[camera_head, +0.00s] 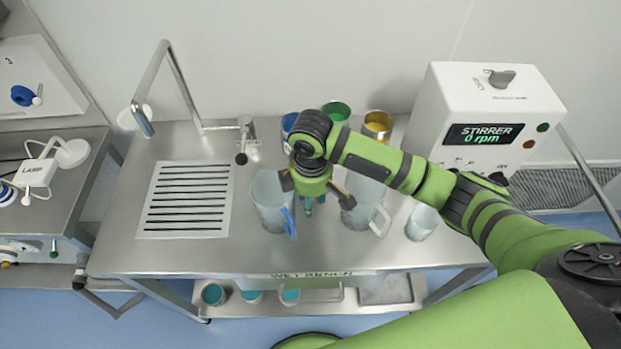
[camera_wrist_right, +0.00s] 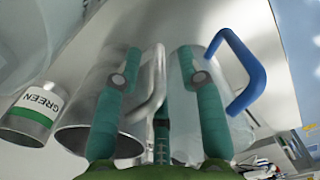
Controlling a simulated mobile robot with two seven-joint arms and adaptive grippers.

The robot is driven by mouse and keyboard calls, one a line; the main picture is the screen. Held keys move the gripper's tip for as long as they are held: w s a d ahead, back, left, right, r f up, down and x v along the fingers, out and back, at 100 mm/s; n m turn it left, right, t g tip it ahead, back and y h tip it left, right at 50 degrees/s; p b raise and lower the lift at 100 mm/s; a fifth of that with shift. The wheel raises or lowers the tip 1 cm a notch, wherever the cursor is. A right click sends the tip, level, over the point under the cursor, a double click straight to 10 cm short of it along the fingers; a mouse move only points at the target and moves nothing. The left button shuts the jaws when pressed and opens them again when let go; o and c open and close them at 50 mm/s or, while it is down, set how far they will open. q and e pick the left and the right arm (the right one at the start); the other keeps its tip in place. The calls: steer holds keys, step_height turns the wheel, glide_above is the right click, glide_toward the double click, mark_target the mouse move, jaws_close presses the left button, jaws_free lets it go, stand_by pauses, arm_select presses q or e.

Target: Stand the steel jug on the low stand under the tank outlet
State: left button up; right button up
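My right gripper (camera_head: 308,203) points down over the wet bench, between two jugs. In the right wrist view its teal fingers (camera_wrist_right: 159,60) are spread apart and hold nothing that I can see. A grey metallic jug with a pale handle (camera_head: 362,205), probably the steel jug, stands to its right; in the wrist view it seems to be the jug at left (camera_wrist_right: 85,135), its handle showing between the fingers. A jug with a blue handle (camera_head: 270,203) stands to the gripper's left. I cannot make out the tank outlet or low stand. My left gripper is not in view.
A handleless grey vessel (camera_head: 422,222) stands to the right. Blue, green (camera_head: 336,110) and yellow (camera_head: 378,124) cans stand behind, near the stirrer box (camera_head: 485,120). A drain grille (camera_head: 186,200) and tall tap (camera_head: 170,75) are at left. The bench's front strip is clear.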

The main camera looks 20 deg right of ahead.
steer(key=f, duration=0.3)
steer(key=shift+w+f+p, duration=0.2)
steer(key=shift+f+p, duration=0.05)
steer(key=shift+p, duration=0.1)
steer(key=shift+s, duration=0.1)
steer(key=shift+f, duration=0.1)
jaws_close()
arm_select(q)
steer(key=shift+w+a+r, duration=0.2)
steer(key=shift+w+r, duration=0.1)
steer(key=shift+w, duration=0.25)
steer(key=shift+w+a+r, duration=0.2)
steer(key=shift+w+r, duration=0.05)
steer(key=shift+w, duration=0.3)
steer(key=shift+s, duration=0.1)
arm_select(e)
steer(key=shift+r, duration=0.2)
